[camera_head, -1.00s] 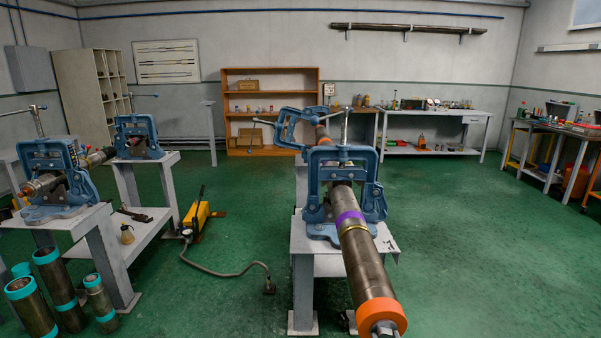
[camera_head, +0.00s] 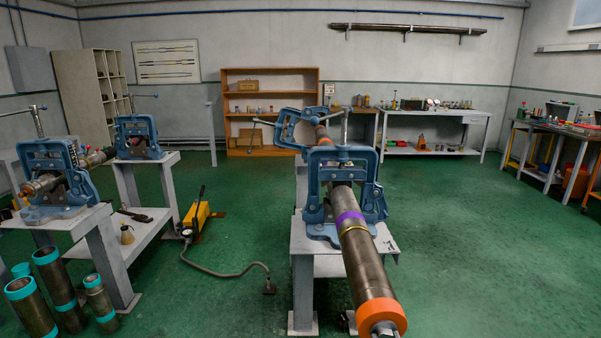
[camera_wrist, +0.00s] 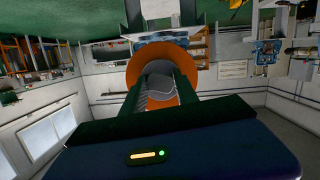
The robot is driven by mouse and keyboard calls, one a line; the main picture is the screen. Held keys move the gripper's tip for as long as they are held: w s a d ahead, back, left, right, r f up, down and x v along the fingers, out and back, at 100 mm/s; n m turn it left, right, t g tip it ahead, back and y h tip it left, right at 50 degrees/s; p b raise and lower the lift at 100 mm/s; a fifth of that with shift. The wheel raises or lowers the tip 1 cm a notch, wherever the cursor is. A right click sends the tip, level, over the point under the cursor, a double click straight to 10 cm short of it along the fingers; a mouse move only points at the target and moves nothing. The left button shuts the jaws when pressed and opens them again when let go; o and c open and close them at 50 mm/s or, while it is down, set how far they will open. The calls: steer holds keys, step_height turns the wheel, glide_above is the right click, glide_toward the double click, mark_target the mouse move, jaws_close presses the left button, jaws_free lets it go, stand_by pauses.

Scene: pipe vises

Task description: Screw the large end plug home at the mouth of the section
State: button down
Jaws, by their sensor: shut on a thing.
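The section is a long dark steel pipe (camera_head: 362,262) with a purple band and a yellow ring, held in the front blue vise (camera_head: 343,190). At its near mouth is an orange ring-shaped end (camera_head: 382,314), with grey metal at its centre cut off by the picture's bottom edge. In the wrist view, which is upside down, the orange ring (camera_wrist: 188,66) faces me. My gripper (camera_wrist: 160,82) reaches up to it, its two dark fingers shut on the grey centre of the large end plug (camera_wrist: 158,68). I cannot tell how deep the plug sits.
A second blue vise (camera_head: 290,128) holds the pipe farther back. A bench (camera_head: 92,222) with more vises stands left, and teal-banded pipe pieces (camera_head: 48,262) stand below it. A yellow hand pump (camera_head: 202,218) with a hose lies on the floor. Green floor to the right is clear.

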steer(key=shift+w+r, duration=0.1)
steer(key=shift+r, duration=0.15)
steer(key=shift+m+y+p, duration=0.35)
steer(key=shift+m+y, duration=0.05)
steer(key=shift+m, duration=0.6)
steer(key=shift+m+y+b, duration=0.7)
steer(key=shift+m+b, duration=0.5)
steer(key=shift+m, duration=0.7)
steer(key=shift+m, duration=0.3)
